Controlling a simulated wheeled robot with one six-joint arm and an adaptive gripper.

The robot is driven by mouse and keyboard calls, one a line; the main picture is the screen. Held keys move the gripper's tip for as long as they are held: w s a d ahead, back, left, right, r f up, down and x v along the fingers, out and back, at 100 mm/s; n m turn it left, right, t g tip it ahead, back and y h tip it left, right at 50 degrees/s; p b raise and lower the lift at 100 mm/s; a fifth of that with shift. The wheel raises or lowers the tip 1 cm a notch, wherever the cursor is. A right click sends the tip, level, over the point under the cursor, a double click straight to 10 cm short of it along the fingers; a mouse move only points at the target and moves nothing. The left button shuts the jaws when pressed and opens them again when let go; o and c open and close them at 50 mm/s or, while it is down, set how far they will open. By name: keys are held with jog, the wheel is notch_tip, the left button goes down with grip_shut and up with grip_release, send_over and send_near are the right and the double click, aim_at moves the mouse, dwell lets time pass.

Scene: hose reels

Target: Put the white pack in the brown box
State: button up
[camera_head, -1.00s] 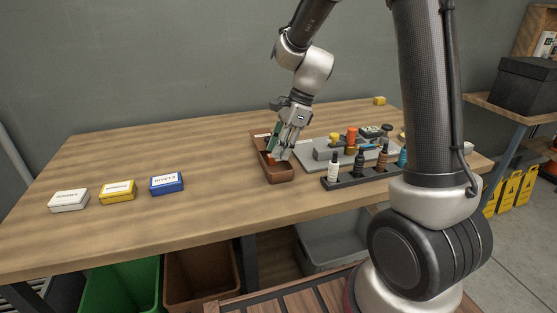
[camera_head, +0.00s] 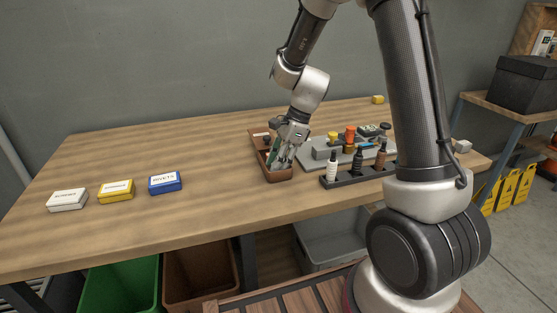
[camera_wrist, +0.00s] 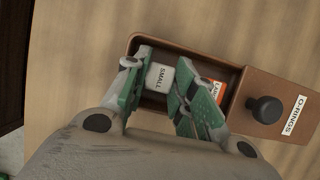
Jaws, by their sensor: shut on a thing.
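The white pack (camera_wrist: 160,78), marked SMALL, is between the green-padded fingers of my gripper (camera_wrist: 155,85) in the wrist view. My gripper is shut on it, over and partly inside the open part of the brown box (camera_wrist: 136,44). In the head view my gripper (camera_head: 281,160) points down into the brown box (camera_head: 279,178) and hides the pack. I cannot tell whether the pack touches the box floor. An orange-and-white pack (camera_wrist: 217,88) lies in the box beside the right finger.
The box's lid has a black knob (camera_wrist: 266,109) and an O-RINGS label. A grey board (camera_head: 308,153) and a dark bottle rack (camera_head: 345,180) stand close on the right. White (camera_head: 67,200), yellow (camera_head: 116,190) and blue (camera_head: 165,183) boxes sit left; the table between is clear.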

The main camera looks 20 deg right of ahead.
jog(key=o, duration=0.6)
jog(key=v, duration=1.3)
jog(key=shift+s+d+r+n+t+h, duration=0.75)
jog(key=shift+s+d+r+n, duration=0.65)
jog(key=shift+s+n, duration=2.1)
jog(key=shift+s+d+r+n+t+h, duration=0.95)
jog(key=shift+s+d+n, duration=1.15)
jog(key=shift+s, duration=2.35)
jog(key=shift+s+d+r+n+t+h, duration=0.55)
jog(key=shift+s+d+r+n, duration=0.75)
jog(key=shift+s+n, duration=2.4)
jog(key=shift+s+a+r+m, duration=0.15)
jog(key=shift+s+m, duration=0.15)
